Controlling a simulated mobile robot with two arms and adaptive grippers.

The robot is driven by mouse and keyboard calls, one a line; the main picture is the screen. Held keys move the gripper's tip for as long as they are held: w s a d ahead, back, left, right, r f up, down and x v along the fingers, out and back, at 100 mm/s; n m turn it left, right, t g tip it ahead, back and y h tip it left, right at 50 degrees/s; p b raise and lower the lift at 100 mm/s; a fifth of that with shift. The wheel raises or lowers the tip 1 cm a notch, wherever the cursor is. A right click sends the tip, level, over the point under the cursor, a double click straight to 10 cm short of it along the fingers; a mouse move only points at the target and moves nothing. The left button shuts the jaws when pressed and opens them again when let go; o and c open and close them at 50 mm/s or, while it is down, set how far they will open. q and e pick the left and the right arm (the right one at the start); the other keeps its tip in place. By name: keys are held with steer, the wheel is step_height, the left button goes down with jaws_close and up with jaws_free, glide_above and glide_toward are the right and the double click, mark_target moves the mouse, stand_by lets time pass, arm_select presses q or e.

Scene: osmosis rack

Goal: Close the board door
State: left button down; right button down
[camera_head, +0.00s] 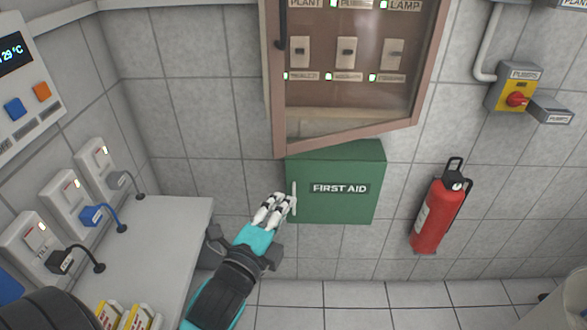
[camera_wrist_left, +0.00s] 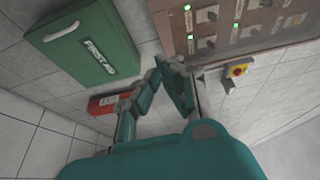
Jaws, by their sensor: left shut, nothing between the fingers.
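The board door (camera_head: 271,85) is a brown frame with a see-through panel and a dark handle on its left side. Its left edge seems to stand out from the wall, its lower edge slanting up to the right, so it looks partly open. Switches and green lights show through it. The board also shows at the top of the left wrist view (camera_wrist_left: 235,50). My left gripper (camera_head: 286,203) is shut and empty, below the door's lower left corner, in front of the first aid box's left edge. Its fingertips (camera_wrist_left: 168,62) nearly meet in the wrist view. My right gripper is out of view.
A green first aid box (camera_head: 345,205) with a pale handle hangs below the board. A red fire extinguisher (camera_head: 434,220) and a yellow pump switch (camera_head: 510,90) are on the right. A pale counter (camera_head: 165,235) with plugged sockets is on the left.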

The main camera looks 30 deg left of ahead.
arm_select(q)
steer(key=p, duration=0.3)
glide_toward(302, 149)
steer(key=w+d, duration=0.2)
steer(key=d, duration=0.1)
steer(key=w+a, duration=0.1)
steer(key=w+a+p, duration=0.1)
steer(key=w+a, duration=0.1)
steer(key=shift+a+f, duration=0.1)
steer(key=shift+a, duration=0.1)
steer(key=w+a, duration=1.1)
steer(key=w, duration=0.1)
steer(key=shift+b, duration=0.4)
